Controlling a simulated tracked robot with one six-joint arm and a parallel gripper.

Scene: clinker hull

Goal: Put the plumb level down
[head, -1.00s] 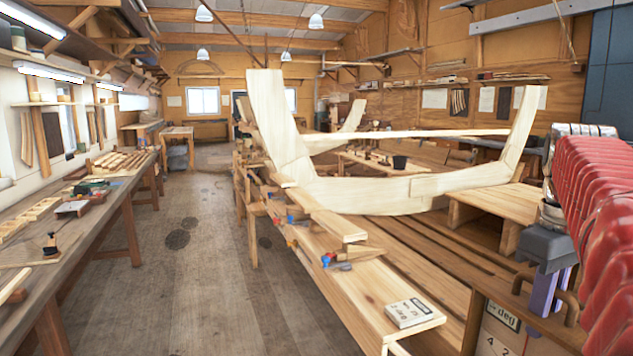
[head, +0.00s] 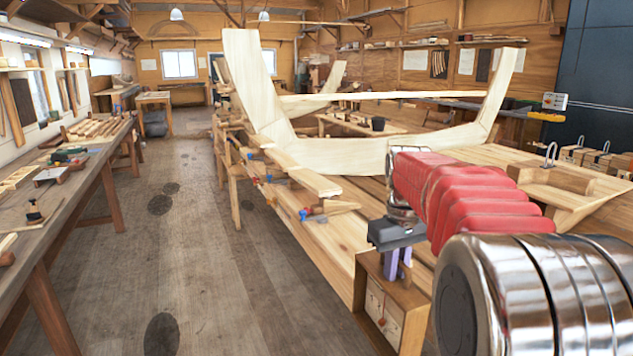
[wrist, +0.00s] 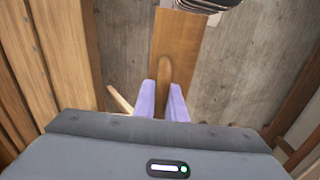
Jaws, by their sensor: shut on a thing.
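The plumb level (head: 407,302) is a wooden box-like frame with a pale marked face, below my gripper in the head view. My gripper (head: 397,266) is shut on its top handle with two lilac fingers. In the wrist view the fingers (wrist: 163,97) sit either side of the rounded wooden handle (wrist: 164,70), above the level's brown top (wrist: 182,38). The level looks roughly upright, with floor visible past its top in the wrist view. I cannot tell whether its underside touches anything.
A long plank bench (head: 330,258) runs behind the level, with clamps (head: 305,213) on it and pale curved hull frames (head: 345,157) above. A side bench (head: 95,165) with tools stands at left. Open wooden floor (head: 220,270) lies between the benches.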

